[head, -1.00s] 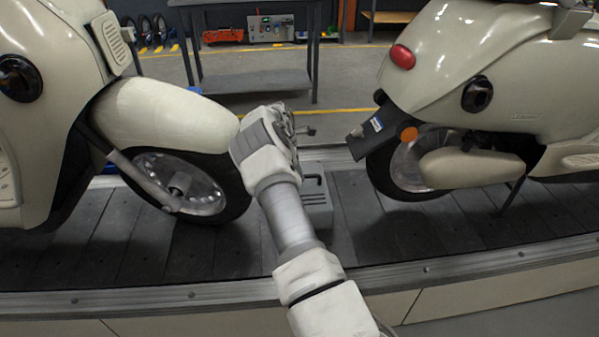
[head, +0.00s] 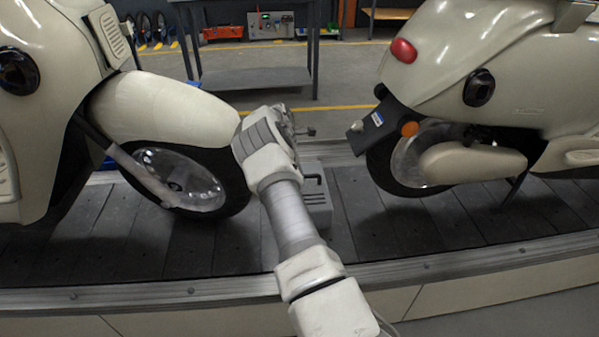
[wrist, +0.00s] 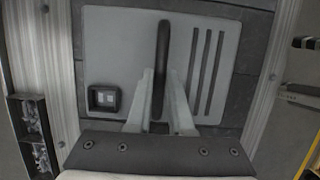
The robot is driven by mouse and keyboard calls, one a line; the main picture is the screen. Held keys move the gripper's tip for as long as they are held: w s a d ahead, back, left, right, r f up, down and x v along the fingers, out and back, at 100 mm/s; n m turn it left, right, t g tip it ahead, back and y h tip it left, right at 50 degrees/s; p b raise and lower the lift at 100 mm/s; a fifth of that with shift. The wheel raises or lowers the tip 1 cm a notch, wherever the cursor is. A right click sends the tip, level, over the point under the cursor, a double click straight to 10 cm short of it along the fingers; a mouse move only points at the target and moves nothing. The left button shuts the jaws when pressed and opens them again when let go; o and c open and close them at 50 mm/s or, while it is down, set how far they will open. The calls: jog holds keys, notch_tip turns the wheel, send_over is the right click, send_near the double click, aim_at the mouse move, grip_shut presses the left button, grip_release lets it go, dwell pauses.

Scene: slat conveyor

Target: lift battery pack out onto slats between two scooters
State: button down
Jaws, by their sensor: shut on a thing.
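The battery pack is a light grey box (wrist: 110,50) with a dark handle (wrist: 163,60), grooves and a small square socket. In the head view the pack (head: 317,197) shows partly behind my arm, low over the dark slats (head: 375,225). It sits between the left scooter (head: 165,110) and the right scooter (head: 450,70). My gripper (wrist: 161,85) is shut on the handle, one finger on each side. My wrist hides the fingers in the head view. I cannot tell whether the pack's underside touches the slats.
The left scooter's front wheel (head: 190,185) is close to my wrist; the right scooter's rear wheel (head: 405,165) is farther off. The conveyor's metal front rail (head: 150,300) crosses below my arm. A workbench (head: 255,78) stands behind. A dark parts bin (wrist: 32,135) shows in the wrist view.

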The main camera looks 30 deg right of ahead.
jog(key=c, duration=0.8)
grip_release()
jog(key=shift+r, duration=0.1)
jog(key=shift+o, duration=0.4)
jog(key=shift+s+f, duration=0.1)
jog(key=shift+f, duration=0.2)
jog(key=p+v, duration=0.5)
jog(key=v, duration=1.3)
